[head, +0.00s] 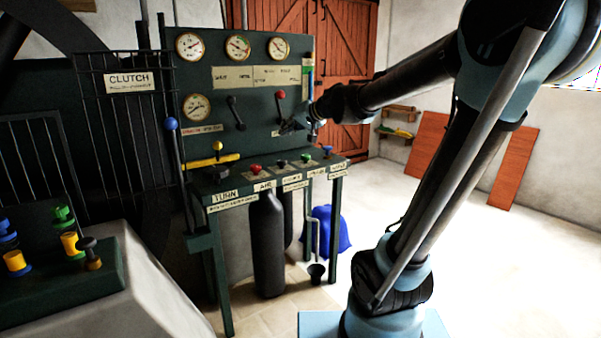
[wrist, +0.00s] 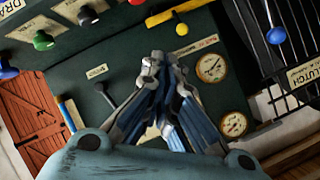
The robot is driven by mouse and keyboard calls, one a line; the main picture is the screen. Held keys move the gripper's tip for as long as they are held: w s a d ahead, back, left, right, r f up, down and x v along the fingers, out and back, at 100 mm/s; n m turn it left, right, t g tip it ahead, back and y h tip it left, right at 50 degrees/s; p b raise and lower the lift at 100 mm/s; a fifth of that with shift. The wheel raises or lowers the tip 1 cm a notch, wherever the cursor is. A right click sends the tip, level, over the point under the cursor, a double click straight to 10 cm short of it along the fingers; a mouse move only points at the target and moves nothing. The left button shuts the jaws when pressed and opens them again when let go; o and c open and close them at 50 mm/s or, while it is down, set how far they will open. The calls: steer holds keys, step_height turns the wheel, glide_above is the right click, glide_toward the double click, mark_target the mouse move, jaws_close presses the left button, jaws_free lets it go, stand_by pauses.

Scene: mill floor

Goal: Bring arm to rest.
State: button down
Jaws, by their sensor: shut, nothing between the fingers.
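My arm reaches from the right of the head view toward the dark green control stand (head: 248,90). Behind the fingers is the green panel with gauges (wrist: 211,67) and a black lever (wrist: 105,92). I cannot tell from these views whether the fingertips touch the panel.
A caged flywheel with a CLUTCH sign (head: 130,80) stands left. A console (head: 110,275) is at front left. Open floor (head: 500,260) lies right.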

steer(key=s+d+f+g+h, duration=0.3)
steer(key=s+d+f+h, duration=0.1)
steer(key=s+d+f, duration=0.8)
steer(key=s+d+f+m+g+h, duration=0.1)
steer(key=s+d+f+g+h, duration=0.2)
steer(key=s+d+f, duration=0.9)
steer(key=s+f+h, duration=0.2)
steer(key=s+f, duration=0.1)
steer(key=s, duration=0.3)
steer(key=shift+s+f+g, duration=0.2)
steer(key=shift+s+g, duration=0.1)
steer(key=shift+s, duration=0.1)
steer(key=shift+w+f, duration=0.2)
steer(key=shift+w, duration=0.3)
steer(key=c, duration=2.4)
jaws_free()
